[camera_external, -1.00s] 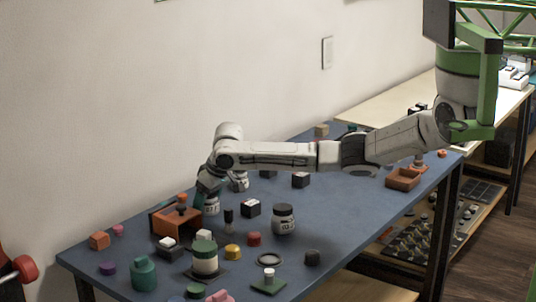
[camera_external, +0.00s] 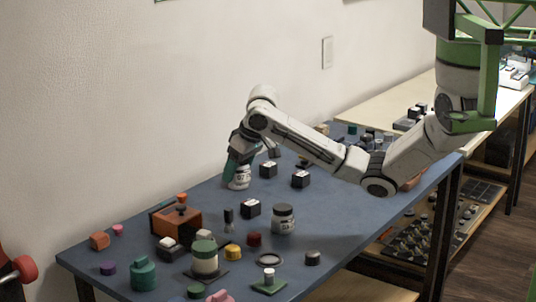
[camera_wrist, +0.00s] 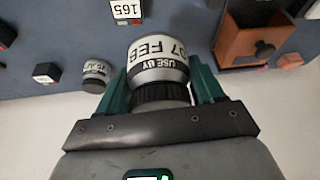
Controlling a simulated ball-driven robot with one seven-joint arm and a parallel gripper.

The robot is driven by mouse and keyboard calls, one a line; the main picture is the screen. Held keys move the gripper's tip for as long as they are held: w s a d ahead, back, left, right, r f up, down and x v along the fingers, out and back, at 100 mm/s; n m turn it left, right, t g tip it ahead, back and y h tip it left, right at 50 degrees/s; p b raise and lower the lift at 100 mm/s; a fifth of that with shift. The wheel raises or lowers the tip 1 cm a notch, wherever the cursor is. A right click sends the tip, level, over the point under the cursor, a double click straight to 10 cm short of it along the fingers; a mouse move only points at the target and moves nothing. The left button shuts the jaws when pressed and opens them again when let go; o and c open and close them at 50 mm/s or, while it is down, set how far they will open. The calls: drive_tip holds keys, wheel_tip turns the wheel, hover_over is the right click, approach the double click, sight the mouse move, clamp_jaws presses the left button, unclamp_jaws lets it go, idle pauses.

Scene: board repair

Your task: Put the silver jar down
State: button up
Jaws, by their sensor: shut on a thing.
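My gripper (camera_wrist: 160,95) is shut on the silver jar (camera_wrist: 158,60), with a teal finger on each side of it. The jar has a pale body, a dark band, a black ribbed neck or lid towards my palm, and "USE BY 07 FEB" print. In the external view my gripper (camera_external: 232,168) is over the wall side of the blue table. A pale labelled jar shows right at the fingers there, and I cannot tell any gap below the held jar.
A second, smaller-looking jar (camera_wrist: 95,75) stands to the left in the wrist view. An orange box (camera_external: 176,221) stands front left. Bare blue table (camera_external: 335,190) lies farther right.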

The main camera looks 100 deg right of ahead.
drive_tip(key=s+a+r+n+t+y+p, duration=0.15)
drive_tip(key=s+a+n+p, duration=0.3)
drive_tip(key=s+p, duration=0.75)
drive_tip(key=s+a+r+n+g+y+p, duration=0.15)
drive_tip(key=s+a+n+p, duration=0.3)
drive_tip(key=s, duration=1.25)
drive_tip(key=shift+n+t+y, duration=0.4)
drive_tip(key=shift+n, duration=0.1)
drive_tip(key=w+d+f+b, duration=0.1)
drive_tip(key=w+d+f, duration=0.1)
drive_tip(key=w+f, duration=0.1)
drive_tip(key=w+d+f+b, duration=0.1)
drive_tip(key=w+d+f, duration=0.2)
drive_tip(key=w+d+f+b, duration=0.2)
drive_tip(key=w+d+f, duration=0.1)
drive_tip(key=shift+w+d+f, duration=0.25)
drive_tip(key=shift+w+f, duration=0.05)
drive_tip(key=shift+w, duration=0.05)
drive_tip(key=shift+w+d+f, duration=0.25)
drive_tip(key=shift+w+f, duration=0.05)
drive_tip(key=shift+f, duration=0.15)
drive_tip(key=shift+w+f, duration=0.1)
drive_tip(key=shift+f, duration=1.55)
